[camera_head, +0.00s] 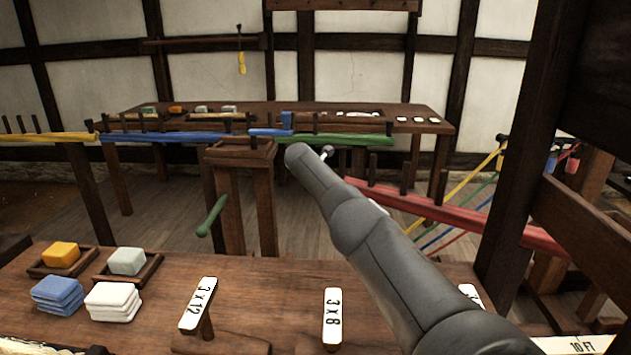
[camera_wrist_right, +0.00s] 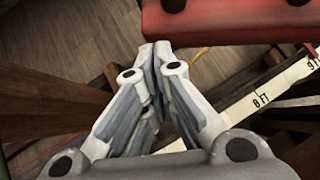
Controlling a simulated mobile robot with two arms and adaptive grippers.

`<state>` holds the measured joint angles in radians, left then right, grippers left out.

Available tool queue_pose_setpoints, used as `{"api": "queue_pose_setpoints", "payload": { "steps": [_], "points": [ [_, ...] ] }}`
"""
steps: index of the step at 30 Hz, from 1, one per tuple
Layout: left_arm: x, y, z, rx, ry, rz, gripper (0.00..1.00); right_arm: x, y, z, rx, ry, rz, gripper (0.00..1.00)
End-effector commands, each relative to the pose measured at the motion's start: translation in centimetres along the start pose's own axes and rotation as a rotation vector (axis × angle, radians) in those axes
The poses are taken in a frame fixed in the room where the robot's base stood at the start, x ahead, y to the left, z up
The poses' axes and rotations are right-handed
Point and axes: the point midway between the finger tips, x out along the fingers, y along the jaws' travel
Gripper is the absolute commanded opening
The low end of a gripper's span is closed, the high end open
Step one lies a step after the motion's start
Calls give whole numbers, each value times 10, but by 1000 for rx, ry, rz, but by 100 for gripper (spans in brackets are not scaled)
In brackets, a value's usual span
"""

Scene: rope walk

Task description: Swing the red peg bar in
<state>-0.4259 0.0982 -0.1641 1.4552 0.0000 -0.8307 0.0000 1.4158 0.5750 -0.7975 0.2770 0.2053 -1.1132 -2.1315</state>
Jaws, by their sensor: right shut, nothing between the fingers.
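The red peg bar (camera_head: 455,214) stretches across the right of the head view, from beside my right forearm to the dark post, sloping down to the right. Dark pegs stand on it. In the head view my right arm hides most of that gripper. My left gripper is out of view.
Blue (camera_head: 175,138), green (camera_head: 345,138) and yellow (camera_head: 48,138) bars lie level farther back. A dark post (camera_head: 525,150) stands at the right, with coloured ropes (camera_head: 470,180) behind the red bar. The near table (camera_head: 240,290) holds coloured blocks and label signs.

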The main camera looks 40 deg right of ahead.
Motion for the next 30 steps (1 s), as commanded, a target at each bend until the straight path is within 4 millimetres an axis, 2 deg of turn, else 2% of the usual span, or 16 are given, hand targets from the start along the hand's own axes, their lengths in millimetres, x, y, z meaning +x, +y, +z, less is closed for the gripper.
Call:
{"api": "queue_pose_setpoints", "payload": {
  "steps": [12, 19, 30],
  "points": [
    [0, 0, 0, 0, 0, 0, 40, -21, -2, 0, -1, -5, 1, 0],
    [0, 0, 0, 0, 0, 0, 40, -44, -2, 0, -2, -5, 1, 0],
    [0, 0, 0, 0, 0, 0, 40, -95, -1, 0, -1, -5, 2, 0]
  ]
}}
